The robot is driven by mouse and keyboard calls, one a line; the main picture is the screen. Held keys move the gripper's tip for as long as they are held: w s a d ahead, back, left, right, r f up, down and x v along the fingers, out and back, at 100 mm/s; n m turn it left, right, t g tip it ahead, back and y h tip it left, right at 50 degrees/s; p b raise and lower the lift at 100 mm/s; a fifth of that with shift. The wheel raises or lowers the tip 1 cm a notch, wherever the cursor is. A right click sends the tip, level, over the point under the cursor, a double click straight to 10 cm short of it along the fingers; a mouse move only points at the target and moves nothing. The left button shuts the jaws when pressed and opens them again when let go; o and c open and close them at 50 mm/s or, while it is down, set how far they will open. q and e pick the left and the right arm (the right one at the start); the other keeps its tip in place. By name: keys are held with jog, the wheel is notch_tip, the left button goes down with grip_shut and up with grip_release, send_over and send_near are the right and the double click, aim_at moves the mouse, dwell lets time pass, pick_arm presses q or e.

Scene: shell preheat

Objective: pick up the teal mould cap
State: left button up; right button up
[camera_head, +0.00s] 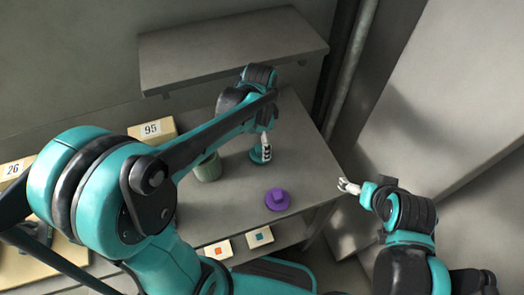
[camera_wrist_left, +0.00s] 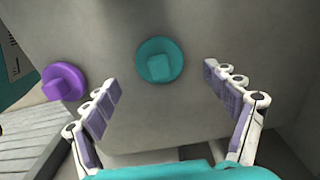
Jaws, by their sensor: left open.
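The teal mould cap (camera_head: 256,156) stands on the grey worktop, partly hidden behind my left gripper (camera_head: 266,148) in the head view. In the left wrist view the cap (camera_wrist_left: 160,61) is a round teal disc with a blockish knob, lying beyond and roughly midway between the fingertips. My left gripper (camera_wrist_left: 161,80) is open and empty, with its fingers spread wider than the cap. No contact with the cap shows. My right gripper (camera_head: 346,186) is off to the right of the worktop, its fingers apart and empty.
A purple cap (camera_head: 277,199) stands nearer the front edge; it also shows left in the wrist view (camera_wrist_left: 63,82). A grey-green pot (camera_head: 208,168) stands left of the teal cap. A grey shelf (camera_head: 230,50) overhangs the back. Cards with orange (camera_head: 218,250) and teal (camera_head: 260,237) squares sit in front.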

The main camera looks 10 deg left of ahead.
aim_at(260, 148)
pick_arm(q)
notch_tip(260, 148, down, 5)
jog(key=shift+r+b, duration=0.1)
jog(key=shift+b, duration=0.9)
jog(key=c, duration=1.2)
jog(key=shift+r, duration=0.1)
jog(key=shift+c, duration=0.2)
